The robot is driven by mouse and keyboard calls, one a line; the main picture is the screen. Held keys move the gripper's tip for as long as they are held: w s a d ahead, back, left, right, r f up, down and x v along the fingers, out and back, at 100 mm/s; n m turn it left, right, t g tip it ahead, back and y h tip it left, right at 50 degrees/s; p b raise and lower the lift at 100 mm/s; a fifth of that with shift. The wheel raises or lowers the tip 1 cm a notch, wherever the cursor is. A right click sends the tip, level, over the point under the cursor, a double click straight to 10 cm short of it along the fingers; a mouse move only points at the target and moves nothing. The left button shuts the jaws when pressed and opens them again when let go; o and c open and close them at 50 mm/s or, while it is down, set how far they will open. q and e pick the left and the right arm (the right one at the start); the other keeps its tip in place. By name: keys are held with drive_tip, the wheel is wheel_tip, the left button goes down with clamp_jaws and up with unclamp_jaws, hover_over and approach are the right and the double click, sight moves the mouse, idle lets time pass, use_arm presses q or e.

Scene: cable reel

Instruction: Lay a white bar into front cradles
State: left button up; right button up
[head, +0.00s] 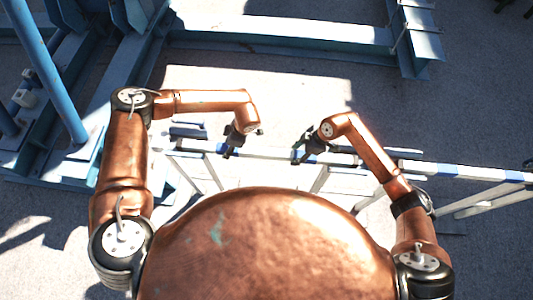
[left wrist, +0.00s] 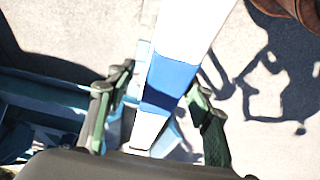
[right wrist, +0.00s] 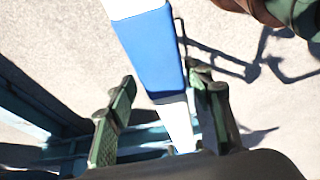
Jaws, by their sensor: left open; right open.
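The white bar (head: 275,154) with blue bands runs left to right in front of my body. It also shows in the left wrist view (left wrist: 188,35) and the right wrist view (right wrist: 178,122). My left gripper (head: 229,152) is open over the bar, its fingers (left wrist: 160,85) on either side of a blue band with gaps visible. My right gripper (head: 300,154) is open over the bar farther right, its fingers (right wrist: 163,85) also on either side. Whether any finger touches the bar I cannot tell. I cannot make out the front cradles with certainty.
Pale slanted legs (head: 211,172) stand below the bar. A blue steel frame (head: 70,165) with a slanting blue post (head: 48,75) fills the left. A blue beam (head: 290,40) crosses the back. Grey ground (head: 370,110) lies open between that beam and the bar.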

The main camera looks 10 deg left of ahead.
use_arm(q)
drive_tip(key=v, duration=1.1)
drive_tip(key=shift+a, duration=0.1)
use_arm(e)
drive_tip(key=shift+s, duration=0.1)
drive_tip(key=shift+r, duration=0.15)
use_arm(q)
drive_tip(key=shift+d+r, duration=0.2)
drive_tip(key=shift+r, duration=0.3)
use_arm(e)
drive_tip(key=v, duration=1.1)
drive_tip(key=shift+d+r, duration=0.25)
drive_tip(key=shift+r, duration=0.05)
use_arm(q)
drive_tip(key=shift+r, duration=0.1)
use_arm(e)
drive_tip(key=shift+r, duration=0.15)
